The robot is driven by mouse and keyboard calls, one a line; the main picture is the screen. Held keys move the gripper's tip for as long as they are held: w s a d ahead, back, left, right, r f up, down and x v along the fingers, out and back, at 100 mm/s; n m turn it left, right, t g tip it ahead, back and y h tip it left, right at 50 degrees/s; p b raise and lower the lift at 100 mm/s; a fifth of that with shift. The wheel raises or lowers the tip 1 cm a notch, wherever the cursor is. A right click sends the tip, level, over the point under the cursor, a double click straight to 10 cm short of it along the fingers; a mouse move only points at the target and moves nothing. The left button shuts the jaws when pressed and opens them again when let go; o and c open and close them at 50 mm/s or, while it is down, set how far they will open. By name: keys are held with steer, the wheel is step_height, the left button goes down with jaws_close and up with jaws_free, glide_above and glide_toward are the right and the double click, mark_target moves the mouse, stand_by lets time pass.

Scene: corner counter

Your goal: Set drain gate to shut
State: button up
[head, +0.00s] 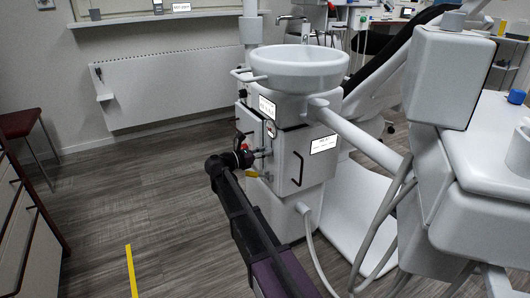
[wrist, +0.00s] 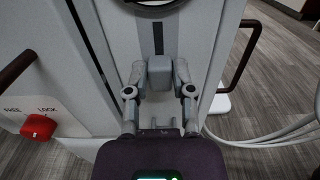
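In the wrist view, a grey block-shaped handle (wrist: 160,70) stands out from the light cabinet front, below a dark vertical slot (wrist: 158,38). No label on it is readable, so I cannot confirm that it is the drain gate. My gripper (wrist: 160,80) has one finger on each side of this block, and the fingertips appear to touch its sides. In the head view, my gripper (head: 257,153) reaches the left front of the white cabinet (head: 309,165) under the basin; the block is too small to make out there.
A red knob (wrist: 38,127) marked FREE and LOCK sits to the left. Dark bar handles stand left (wrist: 17,68) and right (wrist: 243,55) of my gripper. A round dark-rimmed part (wrist: 155,4) is above. A yellow lever (head: 252,174) shows below my gripper.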

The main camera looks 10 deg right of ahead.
steer(key=o, duration=0.4)
steer(key=shift+f, duration=0.25)
steer(key=shift+o, duration=0.2)
steer(key=v, duration=1.2)
steer(key=shift+r, duration=0.1)
